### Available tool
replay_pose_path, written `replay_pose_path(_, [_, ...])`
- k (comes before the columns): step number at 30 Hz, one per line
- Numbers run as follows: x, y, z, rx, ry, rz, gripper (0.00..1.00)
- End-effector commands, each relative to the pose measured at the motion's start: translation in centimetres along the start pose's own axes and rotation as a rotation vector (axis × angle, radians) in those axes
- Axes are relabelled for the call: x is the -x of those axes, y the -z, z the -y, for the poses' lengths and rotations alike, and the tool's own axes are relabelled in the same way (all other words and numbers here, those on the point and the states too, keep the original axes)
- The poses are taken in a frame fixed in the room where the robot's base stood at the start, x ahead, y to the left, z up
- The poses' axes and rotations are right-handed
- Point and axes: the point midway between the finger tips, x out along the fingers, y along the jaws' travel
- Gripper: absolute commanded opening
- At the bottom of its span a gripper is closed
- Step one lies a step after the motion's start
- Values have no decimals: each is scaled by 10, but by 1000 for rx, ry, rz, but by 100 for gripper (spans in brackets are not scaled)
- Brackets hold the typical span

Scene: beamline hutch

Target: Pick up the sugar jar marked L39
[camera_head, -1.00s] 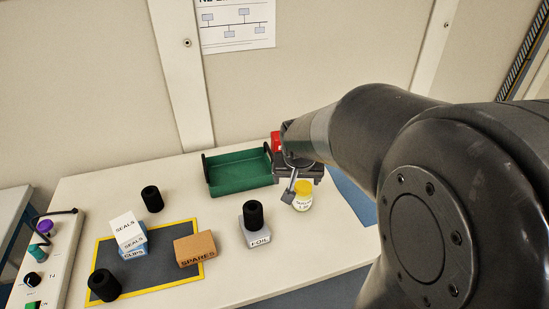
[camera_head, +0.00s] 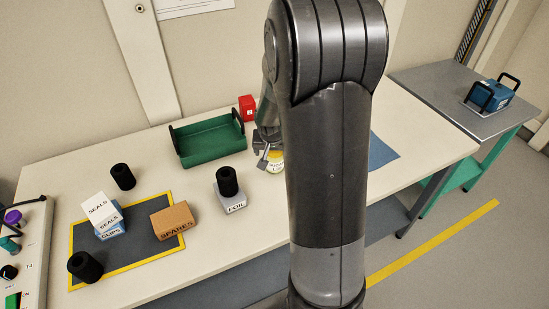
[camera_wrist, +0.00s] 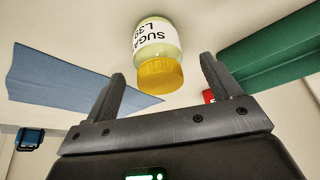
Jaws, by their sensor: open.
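The sugar jar (camera_wrist: 157,45) has a yellow lid and a white label reading "SUGA" and "L39", the label's end cut off. In the wrist view it appears upside down, lid toward my gripper (camera_wrist: 165,85), and lies between the lines of the two spread fingers, just beyond their tips. In the head view the jar (camera_head: 276,162) stands on the white table, partly hidden by my arm. My gripper (camera_head: 263,156) is right beside it there, partly hidden too. The fingers are open with nothing between them that I can see gripped.
A green tray (camera_head: 212,153) with dark handles and a red box (camera_head: 247,108) stand behind and left of the jar. A grey FOIL box (camera_head: 231,202) carries a black cylinder (camera_head: 227,181). A blue mat (camera_head: 381,153) lies right. A SPARES box (camera_head: 173,221) sits on the yellow-edged mat.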

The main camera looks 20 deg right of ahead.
Motion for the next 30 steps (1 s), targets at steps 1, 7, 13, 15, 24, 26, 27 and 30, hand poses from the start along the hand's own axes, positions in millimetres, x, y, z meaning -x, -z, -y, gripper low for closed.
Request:
replay_pose_path(1, [-2, 0, 0, 0, 0, 0, 83])
replay_pose_path(7, [-19, 6, -3, -1, -1, 2, 83])
replay_pose_path(13, [-44, 11, -3, 1, -1, 2, 83])
replay_pose_path(15, [-49, 11, -3, 0, -1, 2, 83])
replay_pose_path(24, [-53, 12, -3, -1, 0, -1, 83])
replay_pose_path(26, [-53, 12, -3, 0, 0, 0, 79])
replay_pose_path(27, [-53, 12, -3, 0, 0, 0, 76])
replay_pose_path(30, [-53, 11, -3, 0, 0, 0, 68])
